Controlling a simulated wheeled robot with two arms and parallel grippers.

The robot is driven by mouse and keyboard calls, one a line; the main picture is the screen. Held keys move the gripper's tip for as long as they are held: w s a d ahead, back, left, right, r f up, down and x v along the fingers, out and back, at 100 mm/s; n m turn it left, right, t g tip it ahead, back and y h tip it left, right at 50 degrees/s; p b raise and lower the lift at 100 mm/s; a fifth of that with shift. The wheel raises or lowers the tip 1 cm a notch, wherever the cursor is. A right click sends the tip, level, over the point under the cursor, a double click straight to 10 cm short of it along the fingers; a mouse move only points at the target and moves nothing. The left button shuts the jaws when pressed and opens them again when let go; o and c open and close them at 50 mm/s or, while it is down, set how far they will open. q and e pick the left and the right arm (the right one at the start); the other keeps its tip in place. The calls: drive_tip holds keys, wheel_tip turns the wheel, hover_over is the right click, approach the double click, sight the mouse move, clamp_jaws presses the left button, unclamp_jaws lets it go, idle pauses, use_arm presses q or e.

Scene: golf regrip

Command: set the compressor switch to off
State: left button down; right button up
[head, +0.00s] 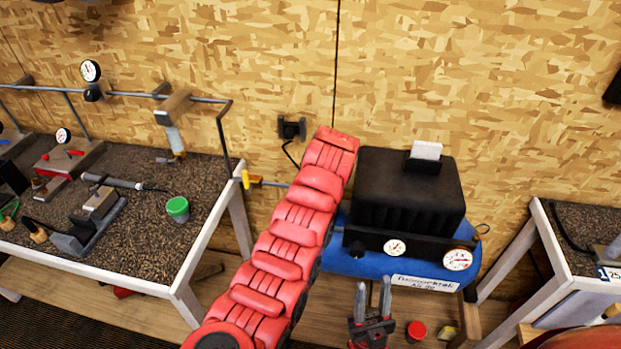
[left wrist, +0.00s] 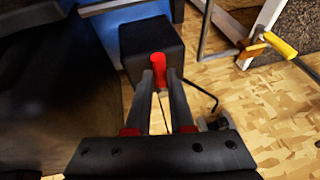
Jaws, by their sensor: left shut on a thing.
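The compressor has a blue tank (head: 365,262), a black cover (head: 408,190) and two white gauges on its front. The left wrist view shows a black box (left wrist: 150,48) beside the tank with a red switch knob (left wrist: 158,70) sticking out. My left gripper (left wrist: 159,82) is shut on this red knob, its fingertips on either side of it. In the head view my red left arm reaches up to the compressor's left side, and the left gripper and knob are hidden. My right gripper (head: 372,292) is open and empty in front of the compressor. The knob's setting cannot be told.
A workbench (head: 130,235) with tools and a green-lidded jar (head: 178,209) stands at left. Another bench (head: 590,222) stands at right. A yellow-handled valve (head: 246,179) and a wall socket (head: 291,128) are near my left arm. A red cap (head: 415,330) lies low in front.

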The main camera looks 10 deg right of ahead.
use_arm(q)
drive_tip(key=shift+r, duration=0.1)
idle(0.4)
drive_tip(key=c, duration=0.8)
unclamp_jaws()
drive_tip(key=shift+d, duration=0.1)
drive_tip(key=shift+s+r+b, duration=0.15)
drive_tip(key=shift+r+b, duration=0.15)
drive_tip(key=shift+r, duration=0.05)
drive_tip(key=p+v, duration=1.3)
drive_tip(key=v, duration=0.3)
drive_tip(key=shift+s+d+r, duration=0.1)
drive_tip(key=shift+r, duration=0.15)
drive_tip(key=shift+f, duration=0.1)
